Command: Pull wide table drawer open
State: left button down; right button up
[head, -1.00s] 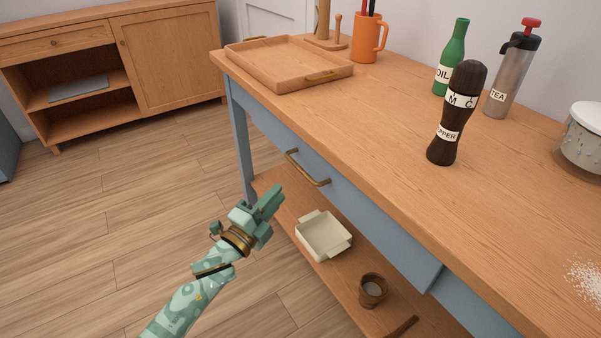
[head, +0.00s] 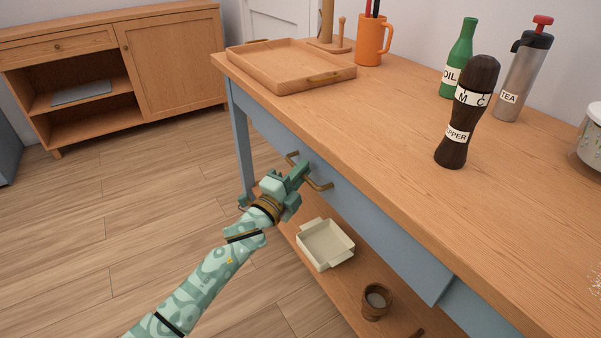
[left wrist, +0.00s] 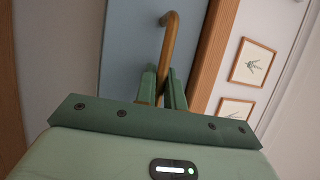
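The wide table drawer (head: 375,222) has a blue-grey front under the wooden tabletop and sits flush with the table. Its brass bar handle (head: 319,186) also shows in the left wrist view (left wrist: 169,40). My left gripper (head: 300,172) is at the handle, covering its middle in the head view. In the left wrist view the bar passes between the two green fingers (left wrist: 163,88). Whether the fingers press on the bar cannot be made out. My right gripper is out of view.
On the tabletop stand a wooden tray (head: 290,68), an orange mug (head: 372,42), a pepper mill (head: 466,115), an oil bottle (head: 457,60) and a tea flask (head: 522,75). A cream dish (head: 326,243) and a wooden cup (head: 375,301) are on the lower shelf. The floor at left is clear.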

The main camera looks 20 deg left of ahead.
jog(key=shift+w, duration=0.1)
